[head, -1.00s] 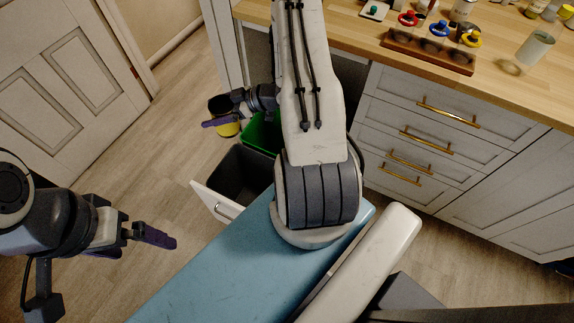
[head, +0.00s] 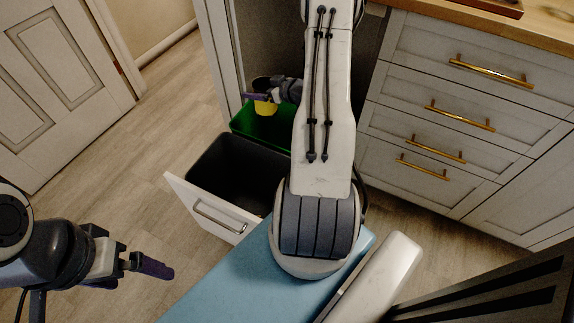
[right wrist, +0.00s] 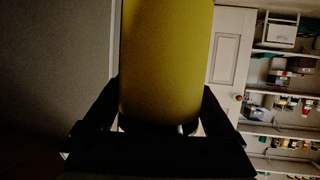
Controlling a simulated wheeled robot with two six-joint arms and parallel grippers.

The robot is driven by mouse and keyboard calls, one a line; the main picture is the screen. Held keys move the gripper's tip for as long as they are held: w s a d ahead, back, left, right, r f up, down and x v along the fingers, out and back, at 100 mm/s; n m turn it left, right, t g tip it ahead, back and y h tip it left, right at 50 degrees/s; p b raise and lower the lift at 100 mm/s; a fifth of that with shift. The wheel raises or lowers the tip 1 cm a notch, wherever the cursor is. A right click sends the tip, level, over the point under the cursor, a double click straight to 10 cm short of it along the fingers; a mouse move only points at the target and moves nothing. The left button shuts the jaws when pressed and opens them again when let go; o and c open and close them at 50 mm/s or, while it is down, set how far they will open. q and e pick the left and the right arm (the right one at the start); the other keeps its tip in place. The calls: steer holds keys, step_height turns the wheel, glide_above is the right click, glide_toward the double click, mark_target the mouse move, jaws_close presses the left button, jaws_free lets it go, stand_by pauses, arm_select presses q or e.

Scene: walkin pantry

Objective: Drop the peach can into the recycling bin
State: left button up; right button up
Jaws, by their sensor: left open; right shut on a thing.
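A yellow can (head: 265,108), taken as the peach can, is held in my right gripper (head: 264,96). It fills the middle of the right wrist view (right wrist: 166,60), between the dark fingers (right wrist: 160,125). In the head view the can appears over the green bin (head: 262,128); its height above it is hard to judge. A dark grey bin (head: 222,165) stands in front of the green one in the pull-out. No label shows which is for recycling. My left gripper (head: 150,265) is open and empty, over the floor at lower left.
The pull-out's white front (head: 205,208) with a metal handle projects into the room. Grey drawers (head: 450,110) under a wooden counter stand to the right. A pale door (head: 55,80) is at the left. Stocked shelves (right wrist: 285,85) show in the right wrist view. Floor on the left is clear.

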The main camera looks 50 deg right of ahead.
steer(key=s+d+f+m+h+b, duration=0.1)
steer(key=d+f+h+b, duration=0.1)
steer(key=d+f+b, duration=0.3)
steer(key=d+f+m+h+b, duration=0.1)
steer(key=d+f+m+b, duration=0.1)
steer(key=d+f+b, duration=0.3)
step_height(320, 180, down, 5)
steer(key=b, duration=0.5)
steer(key=shift+s+r+h, duration=0.15)
steer(key=shift+s+h, duration=0.25)
steer(key=o, duration=1)
steer(key=p+v, duration=0.3)
steer(key=v, duration=0.7)
steer(key=shift+s+r+p, duration=0.15)
steer(key=shift+s+p, duration=0.05)
steer(key=shift+p, duration=0.2)
